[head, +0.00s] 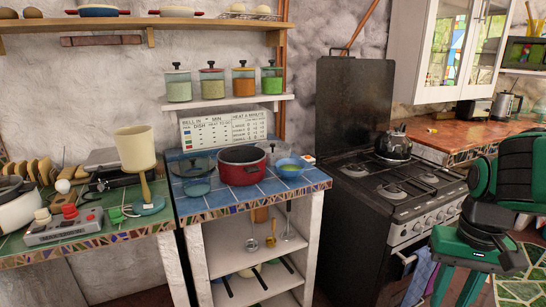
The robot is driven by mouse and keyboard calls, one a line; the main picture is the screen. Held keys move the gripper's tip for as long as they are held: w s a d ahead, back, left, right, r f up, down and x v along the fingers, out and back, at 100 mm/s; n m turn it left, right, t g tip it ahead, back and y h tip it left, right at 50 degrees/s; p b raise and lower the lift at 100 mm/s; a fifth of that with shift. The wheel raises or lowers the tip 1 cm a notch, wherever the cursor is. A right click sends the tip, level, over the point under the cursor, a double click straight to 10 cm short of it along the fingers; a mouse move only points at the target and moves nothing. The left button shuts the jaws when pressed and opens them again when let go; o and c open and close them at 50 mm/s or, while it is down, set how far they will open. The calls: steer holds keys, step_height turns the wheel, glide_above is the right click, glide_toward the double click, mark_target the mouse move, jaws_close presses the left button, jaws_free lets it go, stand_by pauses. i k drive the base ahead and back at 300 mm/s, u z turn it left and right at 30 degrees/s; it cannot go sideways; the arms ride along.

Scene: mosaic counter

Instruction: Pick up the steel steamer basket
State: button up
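I cannot pick out the steel steamer basket for certain. A greyish see-through bowl shape (190,165) stands at the left of the blue-tiled counter (230,200), with a teal dish (197,188) in front of it. A red pot (242,166) stands beside them, and a blue bowl (290,168) is right of the pot. A wire rack with round things on it (250,15) is on the top shelf. Green and black parts of my own arm are at the right edge; I cannot make out fingertips there.
A black stove (400,195) with a raised lid and a dark kettle (393,146) stands right of the tiled counter. Several lidded jars (212,85) line the shelf above.

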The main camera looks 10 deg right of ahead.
mark_target(275, 150)
steer(key=z, duration=0.05)
steer(key=k, duration=0.45)
steer(key=z, duration=0.15)
steer(key=i, duration=1.25)
steer(key=u, duration=0.65)
steer(key=i, duration=1.1)
